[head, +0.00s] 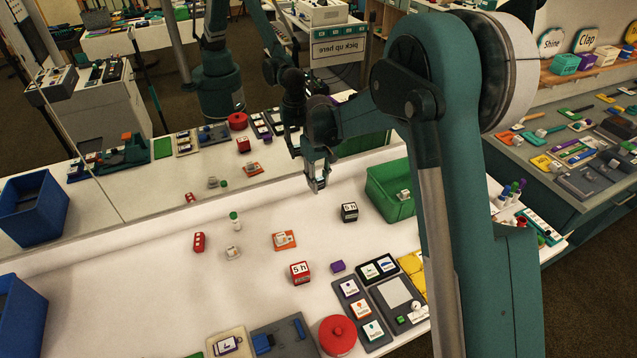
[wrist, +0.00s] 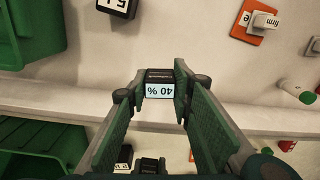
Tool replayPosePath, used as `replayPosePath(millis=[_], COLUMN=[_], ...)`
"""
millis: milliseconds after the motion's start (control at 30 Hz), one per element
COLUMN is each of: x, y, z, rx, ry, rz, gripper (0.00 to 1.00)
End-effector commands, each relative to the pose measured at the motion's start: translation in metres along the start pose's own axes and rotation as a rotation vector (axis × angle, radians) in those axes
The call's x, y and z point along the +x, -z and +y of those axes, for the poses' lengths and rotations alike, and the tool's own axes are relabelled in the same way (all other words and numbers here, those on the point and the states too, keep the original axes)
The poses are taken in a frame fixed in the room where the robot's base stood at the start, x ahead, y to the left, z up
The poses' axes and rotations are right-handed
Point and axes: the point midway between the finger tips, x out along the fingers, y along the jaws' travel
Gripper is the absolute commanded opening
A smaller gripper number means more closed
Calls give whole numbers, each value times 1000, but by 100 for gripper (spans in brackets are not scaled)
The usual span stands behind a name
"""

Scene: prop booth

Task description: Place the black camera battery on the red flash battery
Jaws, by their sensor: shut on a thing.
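My gripper (head: 318,182) is raised above the white table near its back edge, shut on the black camera battery. In the wrist view, the battery (wrist: 160,91) is a small black block with a pale "40 %" label, upside down in the picture, between the fingertips (wrist: 161,78). In the head view it is too small to make out clearly. A small red block with white marks (head: 198,242), which looks like the red flash battery, lies on the table to the left of my gripper and apart from it. Its label is not legible.
A black "5 h" cube (head: 349,212) and a green bin (head: 391,191) stand right of my gripper. A red "5 h" cube (head: 300,272), an orange plate (head: 284,240) and a green-capped canister (head: 235,221) stand nearer. A mirror runs along the back.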

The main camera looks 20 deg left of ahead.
Motion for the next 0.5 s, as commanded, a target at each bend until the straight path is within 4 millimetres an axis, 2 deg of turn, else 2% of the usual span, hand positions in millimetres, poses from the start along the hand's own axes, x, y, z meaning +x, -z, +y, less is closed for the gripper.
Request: replayPosePath(millis=[267, 500], x=[-3, -14], y=[-5, -28], z=[-7, -36], rx=[2, 10], ry=[0, 0], rz=[0, 0], gripper=[11, 11])
